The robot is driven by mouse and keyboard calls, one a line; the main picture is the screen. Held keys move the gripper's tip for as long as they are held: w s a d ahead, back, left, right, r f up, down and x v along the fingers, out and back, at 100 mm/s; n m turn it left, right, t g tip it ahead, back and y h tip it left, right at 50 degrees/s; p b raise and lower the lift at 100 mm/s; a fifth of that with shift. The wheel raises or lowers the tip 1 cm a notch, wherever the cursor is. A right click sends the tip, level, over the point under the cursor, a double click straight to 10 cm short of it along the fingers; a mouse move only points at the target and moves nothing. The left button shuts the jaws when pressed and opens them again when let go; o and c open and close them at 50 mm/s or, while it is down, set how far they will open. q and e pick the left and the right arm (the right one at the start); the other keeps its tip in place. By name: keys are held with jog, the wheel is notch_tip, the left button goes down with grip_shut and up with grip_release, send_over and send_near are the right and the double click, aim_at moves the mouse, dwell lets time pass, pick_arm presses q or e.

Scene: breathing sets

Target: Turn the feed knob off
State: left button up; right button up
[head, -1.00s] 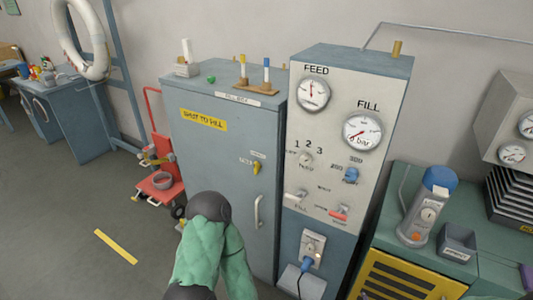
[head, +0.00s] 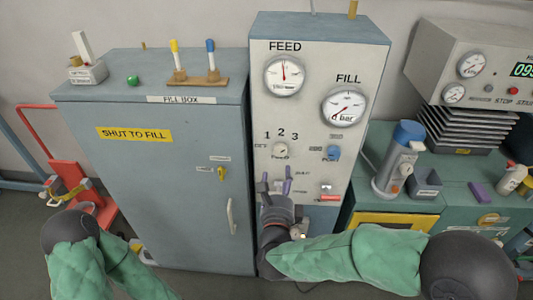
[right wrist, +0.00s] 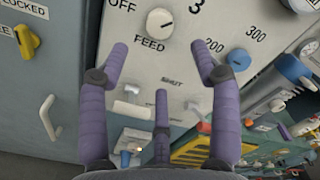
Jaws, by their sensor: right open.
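The feed knob (head: 280,150) is a small cream dial on the pale panel, below the numbers 1, 2, 3. In the right wrist view the feed knob (right wrist: 159,23) shows near the top, with OFF to its left and 3 to its right; its exact setting is hard to read. My right gripper (head: 276,184) is open and empty in front of the panel, below the knob. In the right wrist view its purple fingers (right wrist: 160,55) are spread, with the knob above and between the upper tips. My left gripper is out of view.
A blue knob (head: 333,153) and a red-handled switch (head: 328,192) sit right of the feed knob. The feed gauge (head: 284,75) needle points nearly up. The fill box (head: 160,215) with a yellow latch (head: 222,174) stands left; a green bench (head: 455,205) stands right.

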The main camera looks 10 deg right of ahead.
aim_at(281, 153)
jog(key=b+x, duration=0.1)
jog(key=x, duration=0.9)
jog(key=shift+d+f+b, duration=0.1)
jog(key=shift+b, duration=0.3)
jog(key=c, duration=1.1)
jog(key=shift+c, duration=0.2)
